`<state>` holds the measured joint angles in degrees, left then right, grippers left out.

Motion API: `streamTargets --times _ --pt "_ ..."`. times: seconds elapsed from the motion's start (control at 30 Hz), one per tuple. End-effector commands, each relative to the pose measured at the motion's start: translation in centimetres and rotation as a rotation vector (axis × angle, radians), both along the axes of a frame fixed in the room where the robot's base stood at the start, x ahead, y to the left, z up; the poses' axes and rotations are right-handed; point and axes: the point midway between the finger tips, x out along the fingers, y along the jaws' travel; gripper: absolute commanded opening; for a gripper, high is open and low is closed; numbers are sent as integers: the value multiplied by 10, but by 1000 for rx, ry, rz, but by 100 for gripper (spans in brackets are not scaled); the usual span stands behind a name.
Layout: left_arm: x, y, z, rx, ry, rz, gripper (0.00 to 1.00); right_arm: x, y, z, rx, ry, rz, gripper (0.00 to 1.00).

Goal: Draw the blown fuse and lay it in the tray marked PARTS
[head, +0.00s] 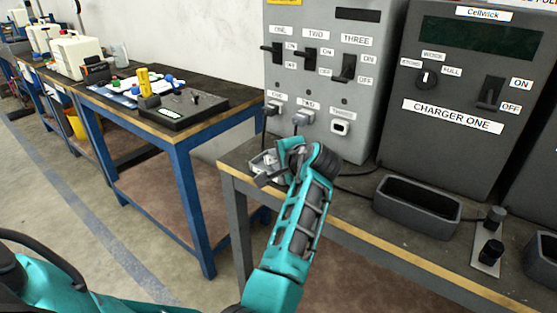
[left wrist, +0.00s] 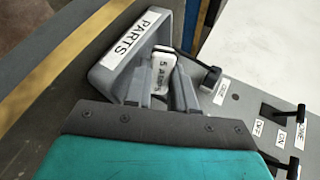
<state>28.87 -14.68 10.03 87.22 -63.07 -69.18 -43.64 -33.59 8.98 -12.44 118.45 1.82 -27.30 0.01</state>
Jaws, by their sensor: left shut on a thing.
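The grey tray marked PARTS (left wrist: 128,38) shows in the left wrist view, its label on the rim. A small white fuse with black lettering (left wrist: 160,72) is between the fingers of my left gripper (left wrist: 162,86). The gripper is shut on it and the fuse is within the tray's outline. I cannot tell if it touches the tray's floor. In the head view my left gripper (head: 270,171) is at the bench's left end, below the socket panel; its wrist covers part of the spot and the fuse is not clear there. My right gripper is not in view.
The grey panel (head: 323,100) with switches and sockets ONE, TWO and THREE stands behind the gripper; cables hang from ONE and TWO. The CHARGER ONE unit (head: 452,150) stands to the right. An empty-looking dark bin (head: 416,206) sits on the bench. A blue-legged table (head: 180,150) stands left.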

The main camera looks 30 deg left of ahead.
Motion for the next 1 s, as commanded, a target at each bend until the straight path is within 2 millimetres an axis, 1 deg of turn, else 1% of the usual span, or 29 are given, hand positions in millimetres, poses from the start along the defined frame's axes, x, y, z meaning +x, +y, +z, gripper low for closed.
streamTargets --times 0.03,0.1,0.43,0.47,0.7,0.77,1.0 --pt "0 0 -4 0 -1 0 0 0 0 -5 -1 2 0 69" --pt "0 0 -5 0 -1 0 0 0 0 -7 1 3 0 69" --pt "0 0 -5 0 -1 0 0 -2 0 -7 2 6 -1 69" --pt "0 0 -5 0 -1 0 26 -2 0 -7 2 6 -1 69" --pt "0 0 -6 -1 1 0 49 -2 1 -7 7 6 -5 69" --pt "0 0 -6 -2 2 1 54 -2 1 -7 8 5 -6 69" --pt "-1 -1 -10 -6 9 1 54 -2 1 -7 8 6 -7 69"
